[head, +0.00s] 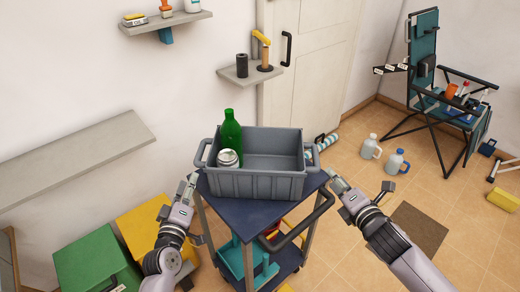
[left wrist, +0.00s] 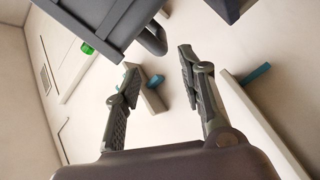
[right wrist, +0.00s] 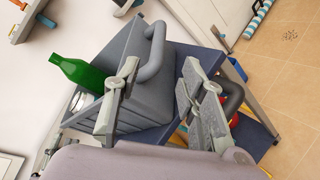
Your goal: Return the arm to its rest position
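My left gripper (head: 191,181) is beside the left end of the grey crate, near the cart's edge. In the left wrist view my left gripper (left wrist: 158,62) has its two fingers spread with nothing between them. My right gripper (head: 334,178) is to the right of the crate, near the cart's right corner. In the right wrist view my right gripper (right wrist: 156,72) has its fingers apart, with the crate's handle (right wrist: 153,52) seen beyond the gap. I see no contact between that gripper and the handle.
The grey crate (head: 255,184) stands on a dark blue wheeled cart (head: 245,217). It holds a green bottle (head: 231,134) and a can (head: 228,158). Wall shelves (head: 70,160) are at left. A folding chair (head: 440,85) and two jugs (head: 396,162) stand right. Some floor is clear.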

